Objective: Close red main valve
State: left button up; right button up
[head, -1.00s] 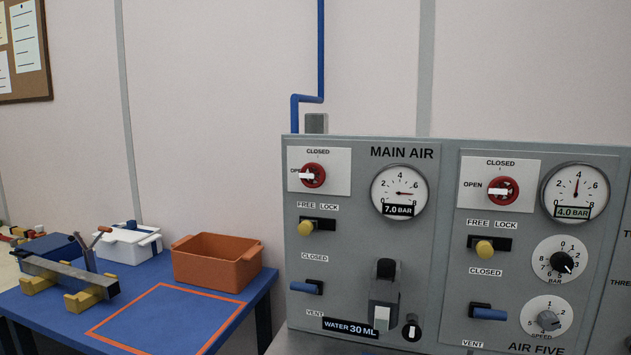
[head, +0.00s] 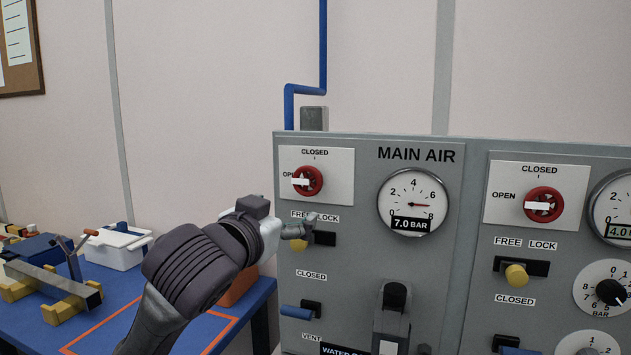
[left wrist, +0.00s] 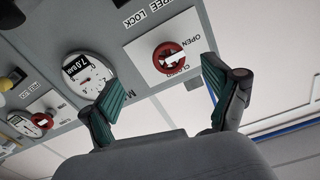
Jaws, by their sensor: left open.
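My left gripper (head: 300,224) is in front of the panel, below the valve and near the FREE/LOCK slider. In the left wrist view the red valve (left wrist: 169,65) shows beyond and between the two spread green-padded fingers of the left gripper (left wrist: 162,80). The fingers are open, empty and apart from the knob. My right gripper is not in view.
A second red valve (head: 543,205) sits on the panel to the right. The yellow slider (head: 299,245) and blue lever (head: 296,312) stick out below the main valve. The main gauge (head: 412,190) reads 7.0 bar. A blue table (head: 262,292) with bins stands left.

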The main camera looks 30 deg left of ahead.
aim_at(305, 185)
pick_arm(q)
jog(key=x, duration=0.4)
jog(key=r+p+x, duration=0.1)
jog(key=x, duration=0.3)
jog(key=r+p+x, duration=0.1)
jog(key=x, duration=0.4)
jog(key=shift+a+r, duration=0.1)
jog(key=shift+a, duration=0.2)
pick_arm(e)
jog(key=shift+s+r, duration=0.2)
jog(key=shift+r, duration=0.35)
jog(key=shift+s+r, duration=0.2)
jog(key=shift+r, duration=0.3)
pick_arm(q)
jog(key=c, duration=1.2)
jog(key=shift+o, duration=0.2)
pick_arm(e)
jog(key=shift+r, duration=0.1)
